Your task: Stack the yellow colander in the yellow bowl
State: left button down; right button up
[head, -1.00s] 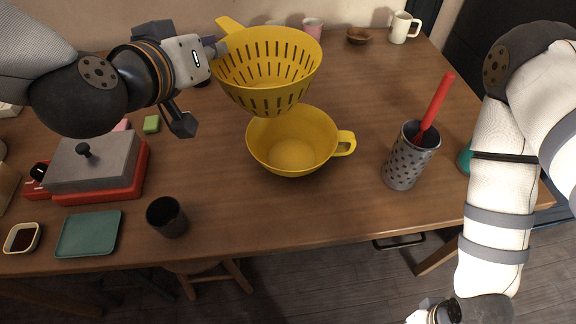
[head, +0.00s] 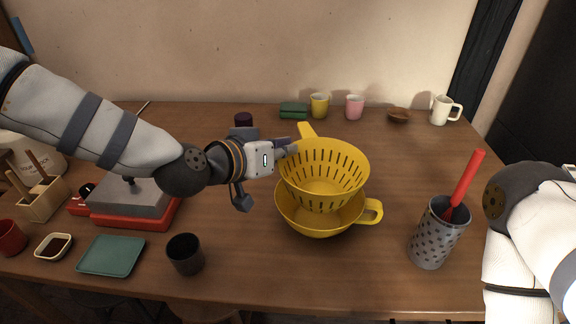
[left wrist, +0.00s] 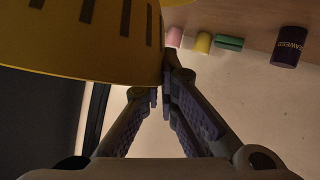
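The yellow colander (head: 325,170) is slotted, with a short handle at its upper left. Its lower part is inside the yellow bowl (head: 318,226), which stands on the table with its loop handle to the right. The colander's rim stays well above the bowl's; whether its base touches the bowl is hidden. My left gripper (head: 284,150) is at the colander's left rim. In the left wrist view the fingers (left wrist: 160,95) are close together at the edge of the colander (left wrist: 100,40), shut on it. My right gripper is out of view.
A perforated metal holder (head: 438,236) with a red-handled utensil stands right of the bowl. A dark cup (head: 185,254), teal plate (head: 111,256) and red-based grey box (head: 130,203) are at left. Mugs (head: 354,107) line the back.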

aim_at(316, 170)
pick_arm(q)
jog(key=f, duration=0.2)
jog(key=w+f+b, duration=0.1)
jog(key=f, duration=0.1)
jog(key=shift+w+f, duration=0.2)
jog(key=shift+f, duration=0.05)
jog(key=shift+r, duration=0.15)
jog(key=shift+f, duration=0.6)
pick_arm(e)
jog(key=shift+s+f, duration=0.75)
pick_arm(q)
jog(key=c, duration=1.8)
grip_release()
